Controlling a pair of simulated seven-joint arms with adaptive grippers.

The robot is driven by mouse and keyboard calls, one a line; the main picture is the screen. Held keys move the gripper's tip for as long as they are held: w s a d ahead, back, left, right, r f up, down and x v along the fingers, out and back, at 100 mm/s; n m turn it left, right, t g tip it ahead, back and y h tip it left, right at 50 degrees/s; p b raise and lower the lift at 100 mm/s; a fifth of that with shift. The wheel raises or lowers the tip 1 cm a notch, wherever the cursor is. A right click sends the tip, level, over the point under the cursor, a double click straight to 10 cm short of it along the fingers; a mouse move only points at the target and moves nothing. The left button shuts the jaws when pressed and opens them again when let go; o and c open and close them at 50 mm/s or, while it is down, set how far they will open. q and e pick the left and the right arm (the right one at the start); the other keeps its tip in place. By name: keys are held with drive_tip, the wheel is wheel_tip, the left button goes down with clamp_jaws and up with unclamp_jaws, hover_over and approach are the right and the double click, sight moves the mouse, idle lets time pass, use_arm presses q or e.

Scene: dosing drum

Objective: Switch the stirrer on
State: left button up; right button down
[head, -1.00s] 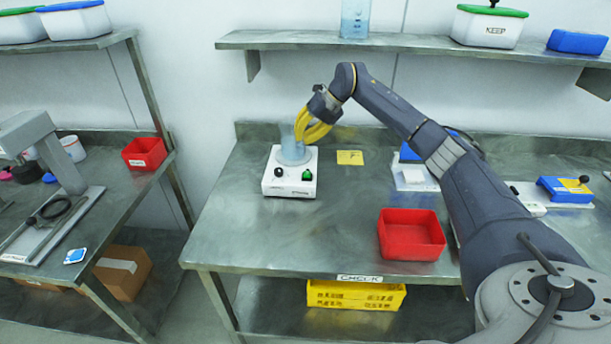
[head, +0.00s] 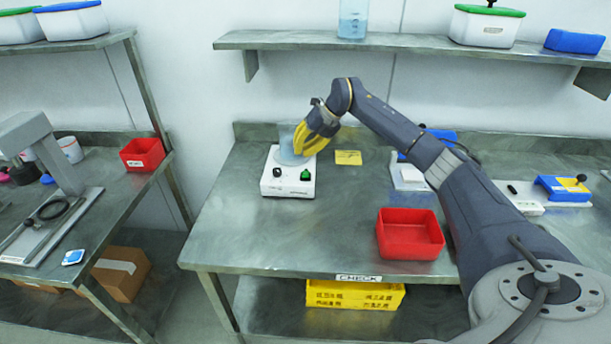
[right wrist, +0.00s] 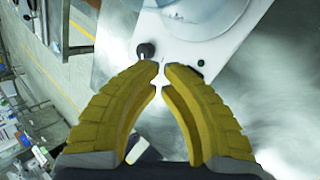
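The stirrer (head: 288,183) is a white box on the metal bench, with a black knob (head: 277,172) and a green knob (head: 305,175) on its front part. A clear beaker (head: 285,149) stands on its plate, partly hidden by my right gripper (head: 304,152). The gripper's yellow fingers point down over the stirrer's right side. In the right wrist view the fingertips are almost together with nothing between them. The black knob (right wrist: 146,50) is just beyond the left fingertip there, and the right fingertip partly covers a dark spot. My left gripper is not in view.
A yellow note (head: 348,158) lies right of the stirrer. A red bin (head: 410,238) stands nearer the bench's front edge, and a white device (head: 410,178) lies farther right. A shelf (head: 400,42) runs above. The bench in front of the stirrer is clear.

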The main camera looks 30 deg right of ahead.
drive_tip(key=shift+s+a+f, duration=0.1)
drive_tip(key=shift+s+f, duration=0.05)
drive_tip(key=shift+f, duration=0.6)
drive_tip(key=shift+s+a+f, duration=0.15)
drive_tip(key=shift+s+f, duration=0.05)
drive_tip(key=shift+f, duration=0.5)
drive_tip(key=shift+s+a+f, duration=0.1)
drive_tip(key=shift+s+f, duration=0.05)
drive_tip(key=shift+f, duration=0.6)
drive_tip(key=shift+s+a+f, duration=0.1)
drive_tip(key=shift+s+f, duration=0.05)
drive_tip(key=shift+f, duration=0.7)
idle(0.8)
drive_tip(key=shift+r, duration=0.2)
drive_tip(key=shift+w+r, duration=0.2)
drive_tip(key=shift+r, duration=0.45)
drive_tip(key=shift+r, duration=0.1)
drive_tip(key=shift+w+d+r, duration=0.15)
drive_tip(key=shift+r, duration=0.6)
drive_tip(key=shift+w+d+r, duration=0.2)
drive_tip(key=shift+r, duration=0.6)
drive_tip(key=shift+w+d+r, duration=0.15)
drive_tip(key=shift+r, duration=0.6)
